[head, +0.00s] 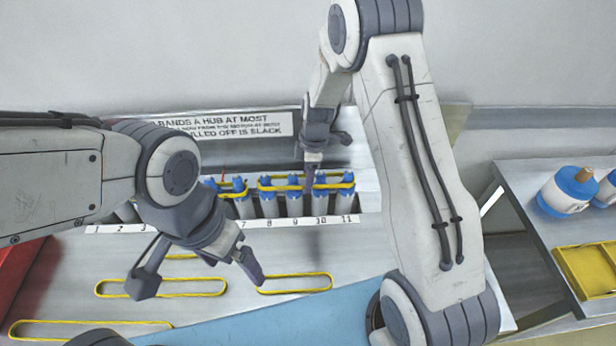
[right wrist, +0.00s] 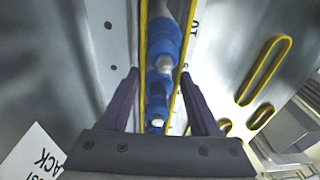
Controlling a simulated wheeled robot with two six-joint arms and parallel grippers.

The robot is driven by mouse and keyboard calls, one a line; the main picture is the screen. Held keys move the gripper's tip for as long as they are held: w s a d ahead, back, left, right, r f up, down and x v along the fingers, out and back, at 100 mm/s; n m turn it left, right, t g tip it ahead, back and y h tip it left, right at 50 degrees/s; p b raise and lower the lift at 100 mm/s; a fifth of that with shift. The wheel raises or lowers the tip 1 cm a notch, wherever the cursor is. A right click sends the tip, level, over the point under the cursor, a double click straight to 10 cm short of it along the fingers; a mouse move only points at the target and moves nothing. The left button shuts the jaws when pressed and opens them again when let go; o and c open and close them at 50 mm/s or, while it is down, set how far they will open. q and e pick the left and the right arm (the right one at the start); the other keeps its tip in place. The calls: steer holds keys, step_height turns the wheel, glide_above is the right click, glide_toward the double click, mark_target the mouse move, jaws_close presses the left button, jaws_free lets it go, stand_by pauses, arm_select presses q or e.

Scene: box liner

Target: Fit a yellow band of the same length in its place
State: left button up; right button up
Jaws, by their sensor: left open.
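A row of blue-topped hubs (head: 293,203) stands behind a numbered white strip, with yellow bands (head: 279,188) around some of their tops. Several loose yellow bands lie on the table: a short one (head: 294,284), a longer one (head: 161,288) and the longest (head: 88,329) at front left. My left gripper (head: 200,277) is open and empty above the loose bands. My right gripper (head: 311,172) is down at the hubs near number 10. In the right wrist view its two fingers (right wrist: 160,84) are apart, either side of a band and blue hub tops (right wrist: 162,60); contact is unclear.
A printed sign (head: 230,125) stands behind the row. A red surface (head: 18,270) is at the left and a blue one (head: 270,315) at the front. A side table at right holds blue-and-white containers (head: 566,192) and a yellow tray (head: 590,268).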

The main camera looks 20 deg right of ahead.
steer(key=shift+o, duration=1.3)
step_height(320, 180, up, 10)
steer(key=d+b, duration=0.1)
steer(key=b, duration=0.1)
steer(key=shift+r, duration=0.2)
steer(key=shift+f, duration=0.1)
step_height(320, 180, down, 7)
steer(key=a+p, duration=0.1)
steer(key=p, duration=0.3)
steer(key=shift+f, duration=0.15)
